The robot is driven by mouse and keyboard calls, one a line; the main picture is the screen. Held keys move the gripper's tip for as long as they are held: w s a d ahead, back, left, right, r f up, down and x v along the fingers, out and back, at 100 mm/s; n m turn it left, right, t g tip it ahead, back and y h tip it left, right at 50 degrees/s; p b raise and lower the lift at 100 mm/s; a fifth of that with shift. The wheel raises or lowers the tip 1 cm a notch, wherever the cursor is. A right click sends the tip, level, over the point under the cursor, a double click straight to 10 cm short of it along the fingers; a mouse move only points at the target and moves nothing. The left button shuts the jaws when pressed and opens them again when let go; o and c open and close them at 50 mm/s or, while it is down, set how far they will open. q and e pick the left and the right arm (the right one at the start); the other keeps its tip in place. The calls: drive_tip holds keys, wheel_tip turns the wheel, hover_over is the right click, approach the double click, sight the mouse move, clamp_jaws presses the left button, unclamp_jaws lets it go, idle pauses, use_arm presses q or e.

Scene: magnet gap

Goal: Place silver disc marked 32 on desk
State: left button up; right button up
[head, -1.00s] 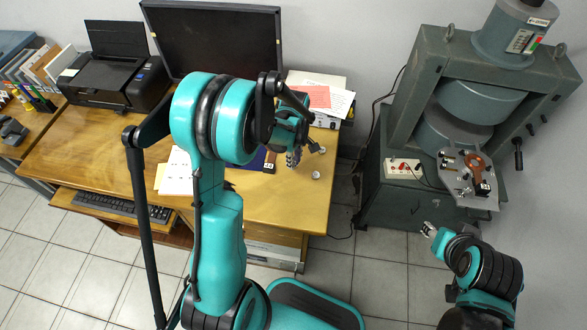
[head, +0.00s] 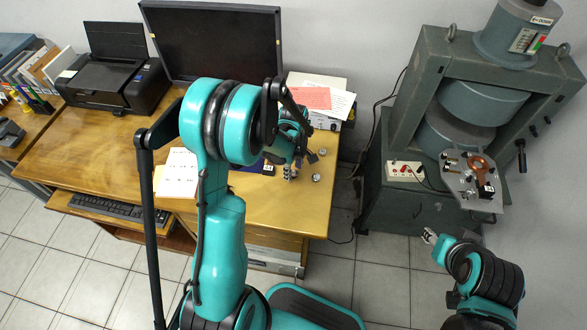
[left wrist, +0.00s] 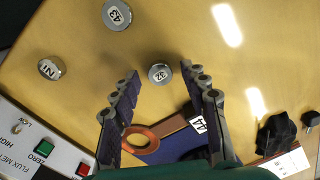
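The silver disc marked 32 (left wrist: 160,73) shows in the left wrist view, flat on the desk (head: 100,158) as far as I can tell, label up. My left gripper (head: 301,167) is over the desk's right part; in the left wrist view its fingers (left wrist: 163,80) are spread on either side of the disc, with a gap on both sides. In the head view I cannot pick this disc out beside the fingers. My right gripper (head: 431,238) is at lower right, away from the desk, too small to tell open from shut.
Discs marked 43 (left wrist: 117,15) and N1 (left wrist: 51,68) lie nearby on the desk. An orange ring (left wrist: 139,139) with a handle lies on a blue mat. The flux meter (left wrist: 40,145) is close by. A press (head: 440,110) with a grey plate (head: 462,199) stands right of the desk.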

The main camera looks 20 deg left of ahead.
sight(293, 173)
use_arm(q)
drive_tip(key=shift+r+p, duration=0.3)
drive_tip(key=shift+r, duration=0.05)
wheel_tip(293, 173, up, 11)
drive_tip(key=p, duration=0.4)
drive_tip(key=s+d+r+m+t, duration=0.3)
drive_tip(key=s+r+m, duration=0.3)
drive_tip(key=s+m, duration=0.1)
drive_tip(key=s+d+r+m+t, duration=0.4)
drive_tip(key=s+r+m, duration=0.2)
drive_tip(key=s+m, duration=0.2)
drive_tip(key=shift+r+m, duration=0.25)
drive_tip(key=shift+m, duration=0.45)
drive_tip(key=shift+d, duration=0.1)
drive_tip(key=shift+s, duration=0.2)
